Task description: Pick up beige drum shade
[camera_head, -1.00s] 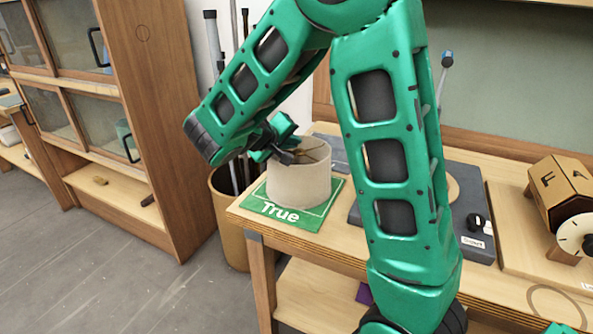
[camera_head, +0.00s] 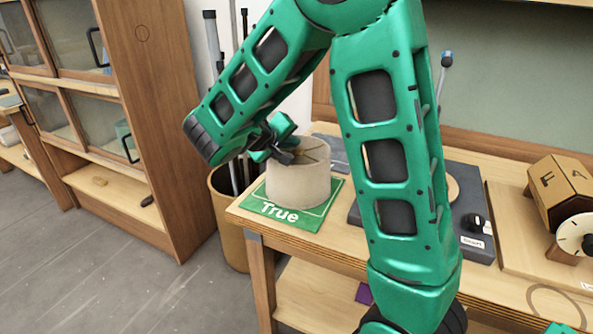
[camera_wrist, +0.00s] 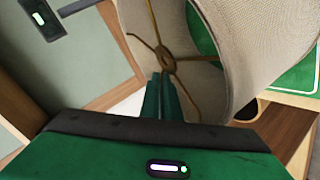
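The beige drum shade (camera_head: 298,187) stands upright on a green mat marked "True" (camera_head: 318,216) at the table's left front corner. Its open top shows brass spokes. My gripper (camera_head: 285,154) is at the shade's upper left rim. In the wrist view the shade (camera_wrist: 268,45) fills the upper right, with its brass hub (camera_wrist: 167,58) just beyond my fingertips (camera_wrist: 162,76). The exact contact is partly hidden.
A dark base (camera_head: 475,240) and a wooden box with a dial (camera_head: 562,190) stand to the right on the table. A bin (camera_head: 230,235) with long rods stands left of the table. A wooden cabinet (camera_head: 160,120) is further left.

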